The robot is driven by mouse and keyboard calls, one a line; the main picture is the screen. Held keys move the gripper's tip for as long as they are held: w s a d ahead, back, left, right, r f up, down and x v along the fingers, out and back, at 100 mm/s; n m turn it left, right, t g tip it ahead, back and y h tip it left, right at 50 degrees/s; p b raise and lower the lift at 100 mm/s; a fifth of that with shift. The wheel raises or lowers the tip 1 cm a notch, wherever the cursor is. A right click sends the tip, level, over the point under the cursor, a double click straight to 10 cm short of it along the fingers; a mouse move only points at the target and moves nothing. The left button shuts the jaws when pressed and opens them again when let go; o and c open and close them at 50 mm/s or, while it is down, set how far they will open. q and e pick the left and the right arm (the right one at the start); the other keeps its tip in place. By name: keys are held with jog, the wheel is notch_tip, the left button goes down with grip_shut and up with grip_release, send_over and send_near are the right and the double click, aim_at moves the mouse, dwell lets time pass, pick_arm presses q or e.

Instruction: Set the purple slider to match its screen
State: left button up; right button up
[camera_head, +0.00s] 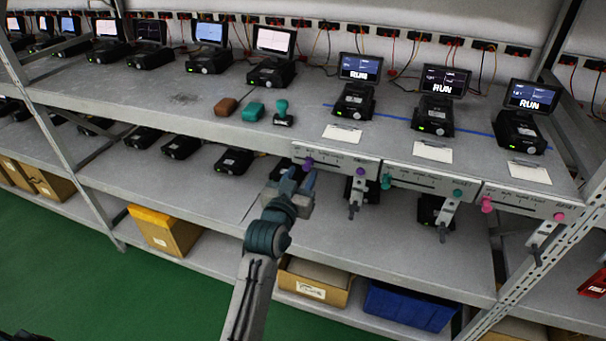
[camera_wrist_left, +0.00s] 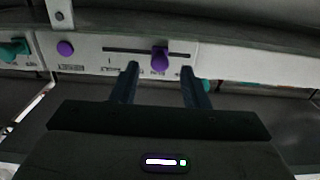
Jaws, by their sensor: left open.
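The purple slider knob (camera_head: 308,163) sits toward the left end of the slot on the left front panel (camera_head: 336,163); a second purple knob (camera_head: 361,171) is at that panel's right end. In the left wrist view, the purple slider (camera_wrist_left: 159,60) shows between the fingertips, toward the slot's right end, with the other purple knob (camera_wrist_left: 65,48) at left. My left gripper (camera_head: 301,177) is open just in front of the slider; contact cannot be told. My right gripper is out of view.
Similar panels with a teal slider (camera_head: 386,181) and a pink slider (camera_head: 487,204) continue to the right. Levers hang below the panels. Brown, teal and green small items (camera_head: 252,111) lie on the upper shelf. A blue bin (camera_head: 408,306) stands low.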

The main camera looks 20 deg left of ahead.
pick_arm(q)
jog(key=s+b, duration=0.2)
jog(key=s, duration=0.7)
jog(key=shift+a, duration=0.15)
